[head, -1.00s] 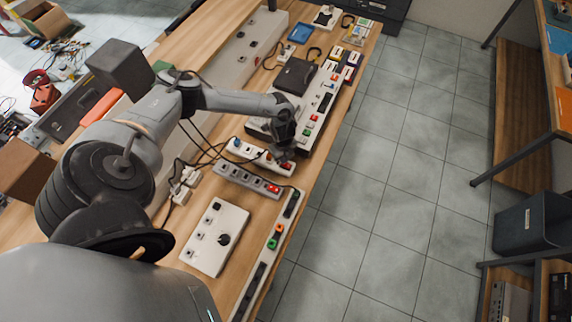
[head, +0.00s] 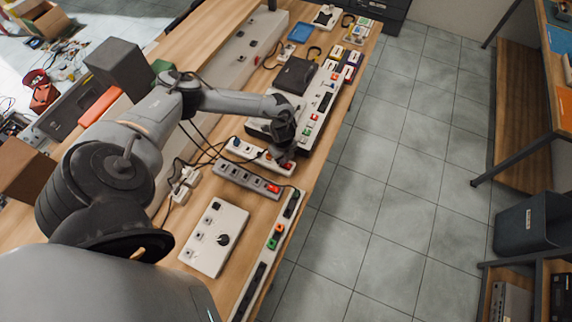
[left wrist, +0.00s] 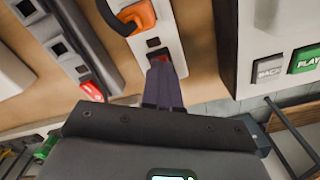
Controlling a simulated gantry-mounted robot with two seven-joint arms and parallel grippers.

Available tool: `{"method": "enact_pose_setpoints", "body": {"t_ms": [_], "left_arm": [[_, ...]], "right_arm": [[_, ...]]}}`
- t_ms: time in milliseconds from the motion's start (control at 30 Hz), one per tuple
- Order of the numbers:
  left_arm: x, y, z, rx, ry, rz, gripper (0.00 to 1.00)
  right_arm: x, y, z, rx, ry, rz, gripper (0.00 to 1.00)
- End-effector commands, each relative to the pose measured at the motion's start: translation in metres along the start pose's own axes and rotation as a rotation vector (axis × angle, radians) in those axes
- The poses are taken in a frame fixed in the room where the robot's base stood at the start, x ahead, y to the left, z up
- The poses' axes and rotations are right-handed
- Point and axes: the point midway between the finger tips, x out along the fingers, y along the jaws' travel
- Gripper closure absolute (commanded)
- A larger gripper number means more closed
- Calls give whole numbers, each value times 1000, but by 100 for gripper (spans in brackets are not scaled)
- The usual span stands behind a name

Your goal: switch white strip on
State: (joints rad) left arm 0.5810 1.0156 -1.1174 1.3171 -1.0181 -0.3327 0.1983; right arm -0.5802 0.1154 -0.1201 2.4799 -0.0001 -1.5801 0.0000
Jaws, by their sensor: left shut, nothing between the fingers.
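The white strip (head: 250,152) lies on the wooden bench, with a red switch (head: 287,165) at its right end. In the left wrist view the white strip (left wrist: 171,22) carries an orange plug (left wrist: 138,17). My left gripper (head: 281,157) is shut and empty, pointing down over the switch end of the strip. In the left wrist view its fingertips (left wrist: 161,66) are at the red switch and hide most of it. I cannot tell whether they touch it or which way the switch is tipped. My right gripper is not in view.
A grey strip (head: 240,178) with its own red switch (head: 272,188) lies just in front. A white panel with a knob (head: 215,238) is nearer. A long white unit with coloured buttons (head: 318,115) stands behind the gripper. Black cables cross the bench on the left.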

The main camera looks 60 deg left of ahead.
Motion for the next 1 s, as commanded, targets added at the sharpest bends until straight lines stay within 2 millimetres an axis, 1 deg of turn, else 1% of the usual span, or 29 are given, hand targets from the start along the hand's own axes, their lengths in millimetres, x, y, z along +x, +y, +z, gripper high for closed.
{"method": "enact_pose_setpoints", "body": {"t_ms": [633, 833, 1000], "left_arm": [[10, 0, 0, 0, 0, 0, 100], [7, 0, 0, 0, 0, 0, 100], [-4, 0, 0, 0, 0, 0, 100]], "right_arm": [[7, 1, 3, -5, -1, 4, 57], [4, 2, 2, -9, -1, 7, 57], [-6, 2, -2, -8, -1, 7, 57]]}}
